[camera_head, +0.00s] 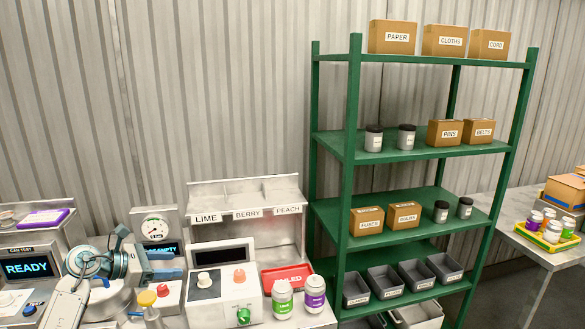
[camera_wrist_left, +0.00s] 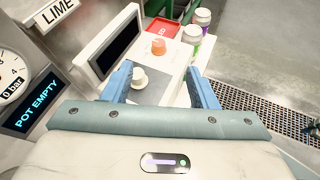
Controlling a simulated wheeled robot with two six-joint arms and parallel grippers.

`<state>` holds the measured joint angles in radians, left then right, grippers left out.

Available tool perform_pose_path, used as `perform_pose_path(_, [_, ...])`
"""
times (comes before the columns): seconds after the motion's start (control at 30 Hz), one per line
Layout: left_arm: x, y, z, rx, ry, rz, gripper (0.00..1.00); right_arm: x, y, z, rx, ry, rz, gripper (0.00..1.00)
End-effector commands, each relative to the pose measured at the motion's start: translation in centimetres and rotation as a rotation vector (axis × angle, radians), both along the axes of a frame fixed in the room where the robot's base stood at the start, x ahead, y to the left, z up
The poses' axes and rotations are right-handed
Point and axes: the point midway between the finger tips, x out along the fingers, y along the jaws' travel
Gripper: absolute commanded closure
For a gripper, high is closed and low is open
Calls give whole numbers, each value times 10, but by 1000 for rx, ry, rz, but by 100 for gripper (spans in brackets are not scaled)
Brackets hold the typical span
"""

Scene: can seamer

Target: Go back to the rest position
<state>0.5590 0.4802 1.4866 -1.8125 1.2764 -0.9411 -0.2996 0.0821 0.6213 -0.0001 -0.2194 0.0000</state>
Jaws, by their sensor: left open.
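My left gripper (camera_head: 172,263) reaches in from the lower left in the head view, in front of the pressure gauge (camera_head: 155,226) and the pot display, which it partly covers. In the left wrist view its two blue fingers (camera_wrist_left: 158,72) are spread apart with nothing between them. Beyond them lies the seamer's control panel with a cream knob (camera_wrist_left: 139,78) and an orange knob (camera_wrist_left: 158,46).
A lime can (camera_head: 282,299) and a purple-labelled can (camera_head: 315,293) stand right of the panel, near a red tray (camera_head: 287,278). A READY display (camera_head: 27,268) is at left. A green shelf (camera_head: 347,200) holds boxes, jars and bins. A yellow crate (camera_head: 545,241) sits at far right.

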Motion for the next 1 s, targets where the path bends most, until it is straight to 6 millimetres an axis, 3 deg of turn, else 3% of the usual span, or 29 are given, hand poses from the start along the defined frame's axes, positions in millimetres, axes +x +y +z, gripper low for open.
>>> perform_pose_path(0.1, [-12, -36, 12, -300, -62, 83, 47, -6, 0, 0, 1, 8, -1, 100])
perform_pose_path(0.23, [-31, -51, 32, -657, -82, 197, 47, -5, 1, 0, 2, 6, 0, 100])
perform_pose_path(0.4, [-61, -39, 43, -1140, -28, 387, 47, -2, 3, 0, 3, 4, -1, 100])
perform_pose_path(0.53, [-89, -14, 32, -1504, 66, 567, 47, -2, 4, -1, 4, 4, -2, 100])
perform_pose_path(0.67, [-122, 13, -1, -1845, 195, 787, 47, -2, 4, -1, 4, 3, -2, 100])
perform_pose_path(0.8, [-168, 32, -54, -2171, 366, 1079, 47, -1, 4, 0, 4, 3, -2, 100])
perform_pose_path(1.0, [-257, 26, -139, -2496, 634, 1594, 47, -1, 4, 0, 4, 2, -2, 100])
